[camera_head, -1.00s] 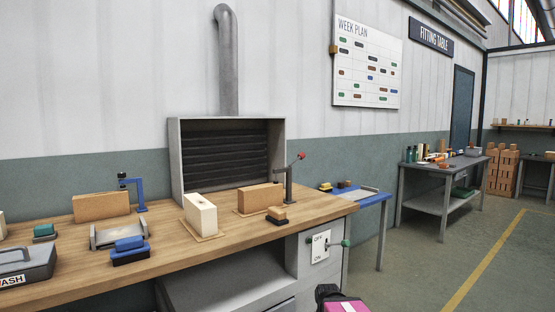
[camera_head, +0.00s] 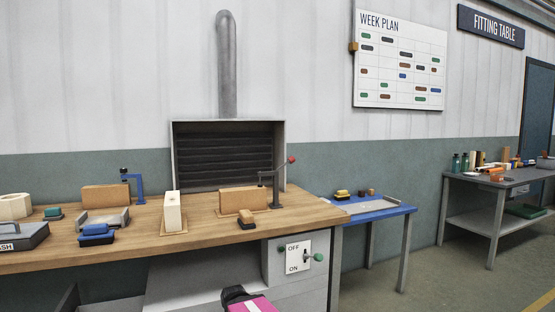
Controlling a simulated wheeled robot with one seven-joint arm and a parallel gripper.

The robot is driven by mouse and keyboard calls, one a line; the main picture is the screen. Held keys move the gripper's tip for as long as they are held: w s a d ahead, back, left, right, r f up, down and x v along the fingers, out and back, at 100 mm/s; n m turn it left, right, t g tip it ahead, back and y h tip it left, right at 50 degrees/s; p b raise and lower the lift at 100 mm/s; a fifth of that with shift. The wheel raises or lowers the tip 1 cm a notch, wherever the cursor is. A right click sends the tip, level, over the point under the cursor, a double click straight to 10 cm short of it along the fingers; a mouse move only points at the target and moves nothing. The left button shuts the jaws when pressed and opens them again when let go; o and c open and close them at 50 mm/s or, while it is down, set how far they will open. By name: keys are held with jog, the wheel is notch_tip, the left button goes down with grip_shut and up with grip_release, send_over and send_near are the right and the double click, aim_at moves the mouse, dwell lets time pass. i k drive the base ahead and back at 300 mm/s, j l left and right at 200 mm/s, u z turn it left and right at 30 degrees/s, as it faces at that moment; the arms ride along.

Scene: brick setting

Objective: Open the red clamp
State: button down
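The clamp with the red knob (camera_head: 276,180) stands at the right end of the wooden workbench (camera_head: 200,218). It has a dark post, and its lever slants up to the right, ending in the red knob. Its arm reaches left over a brown block (camera_head: 237,201) on a thin board; I cannot tell whether it touches the block. A second clamp (camera_head: 135,184), blue, stands at the left behind another brown block (camera_head: 105,197). Part of my arm, black and magenta, shows at the bottom (camera_head: 245,299). My gripper's fingers are not visible.
A cream block (camera_head: 172,212), a small brush-like block (camera_head: 247,219), blue brushes (camera_head: 97,234) and a grey box (camera_head: 20,237) sit on the bench. A hooded vent stands behind. A blue side table (camera_head: 385,209) and an OFF/ON switch panel (camera_head: 299,256) are at the right.

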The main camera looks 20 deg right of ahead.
aim_at(291, 160)
jog(key=l, duration=0.55)
jog(key=l+u, duration=0.15)
jog(key=l, duration=0.45)
jog(key=k+l, duration=0.15)
jog(key=l, duration=0.4)
jog(key=l+u, duration=0.15)
jog(key=l, duration=0.4)
jog(key=k+l, duration=0.15)
jog(key=l, duration=0.4)
jog(key=l+u, duration=0.15)
jog(key=l, duration=0.4)
jog(key=k, duration=0.05)
